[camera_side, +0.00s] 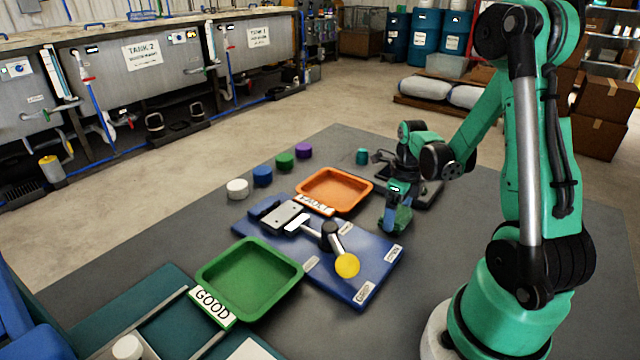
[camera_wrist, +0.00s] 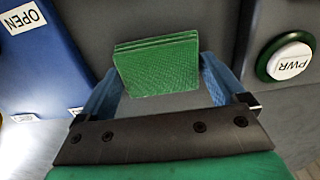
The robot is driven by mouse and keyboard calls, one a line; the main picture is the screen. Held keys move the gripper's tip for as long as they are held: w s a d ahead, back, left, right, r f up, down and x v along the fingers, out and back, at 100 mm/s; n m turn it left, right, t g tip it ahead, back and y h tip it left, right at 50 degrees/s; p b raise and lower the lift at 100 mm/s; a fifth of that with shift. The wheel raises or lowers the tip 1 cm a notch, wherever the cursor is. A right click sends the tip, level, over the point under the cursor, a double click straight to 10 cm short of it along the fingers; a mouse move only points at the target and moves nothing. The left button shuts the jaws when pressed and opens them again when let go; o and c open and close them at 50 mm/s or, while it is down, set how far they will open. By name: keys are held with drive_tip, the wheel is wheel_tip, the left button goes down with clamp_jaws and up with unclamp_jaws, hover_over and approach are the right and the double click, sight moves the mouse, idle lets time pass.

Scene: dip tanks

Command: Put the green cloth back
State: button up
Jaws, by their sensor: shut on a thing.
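The green cloth (camera_wrist: 157,66) is a folded, textured stack between my fingers in the wrist view. My gripper (camera_wrist: 160,84) is shut on it, with a blue finger on each side. In the side view my gripper (camera_side: 397,222) points down, low over the grey table, just right of the blue fixture board. I cannot make out the cloth there apart from the green and blue of my gripper. Whether the cloth touches the table is hard to tell.
The blue board (camera_side: 372,268) carries a clamp with a yellow knob (camera_side: 347,265). An orange tray (camera_side: 362,204) and a green GOOD tray (camera_side: 290,268) stand beside it. Several coloured caps line the back. A PWR button (camera_wrist: 285,57) is right of the cloth in the wrist view.

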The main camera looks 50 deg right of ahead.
drive_tip(key=shift+f, duration=0.1)
drive_tip(key=o, duration=1)
